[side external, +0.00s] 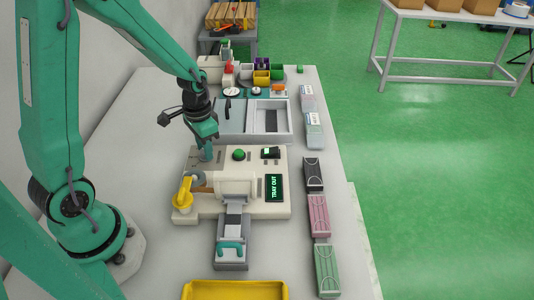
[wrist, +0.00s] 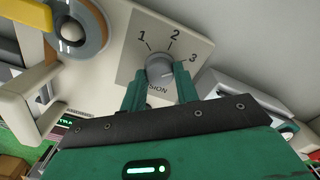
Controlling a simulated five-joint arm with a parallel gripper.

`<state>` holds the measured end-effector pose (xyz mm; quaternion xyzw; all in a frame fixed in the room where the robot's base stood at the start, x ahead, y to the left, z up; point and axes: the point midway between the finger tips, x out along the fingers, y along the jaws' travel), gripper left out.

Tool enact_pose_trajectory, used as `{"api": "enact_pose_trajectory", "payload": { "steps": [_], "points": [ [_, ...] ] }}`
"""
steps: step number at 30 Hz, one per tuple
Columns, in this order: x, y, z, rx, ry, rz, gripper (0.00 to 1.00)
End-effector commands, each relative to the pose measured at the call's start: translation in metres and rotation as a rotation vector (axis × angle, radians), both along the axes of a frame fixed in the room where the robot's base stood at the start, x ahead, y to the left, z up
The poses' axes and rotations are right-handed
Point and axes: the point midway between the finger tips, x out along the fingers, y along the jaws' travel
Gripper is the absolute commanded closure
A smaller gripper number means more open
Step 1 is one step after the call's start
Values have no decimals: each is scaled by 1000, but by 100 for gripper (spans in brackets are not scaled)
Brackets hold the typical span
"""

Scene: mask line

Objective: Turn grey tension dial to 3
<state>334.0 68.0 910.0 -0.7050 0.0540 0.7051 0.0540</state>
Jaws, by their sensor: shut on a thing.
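The grey tension dial (wrist: 159,66) sits on a grey plate printed with 1, 2 and 3, its label partly hidden by my gripper. In the wrist view, my gripper (wrist: 160,80) has its two green fingers on either side of the dial, shut on it. The 3 is at the right, near the right finger. The dial's pointer is too small to read with certainty. In the side view, my gripper (side external: 207,155) reaches down to the back left of the cream machine (side external: 260,207) and hides the dial.
A yellow part (side external: 183,192) and a grey ring stand at the machine's left. A green button (side external: 239,154) and a "TRAY OUT" display (side external: 274,187) are to the right. A grey tray with a teal item (side external: 231,248) is in front. Several packs line the right edge.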

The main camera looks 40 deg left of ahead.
Motion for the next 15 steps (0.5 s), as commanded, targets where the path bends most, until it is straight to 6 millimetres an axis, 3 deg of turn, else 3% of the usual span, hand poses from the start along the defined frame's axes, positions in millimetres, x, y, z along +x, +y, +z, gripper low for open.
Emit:
{"api": "enact_pose_trajectory", "payload": {
  "steps": [15],
  "points": [
    [0,0,1,0,-1,-39,93]
  ]
}}
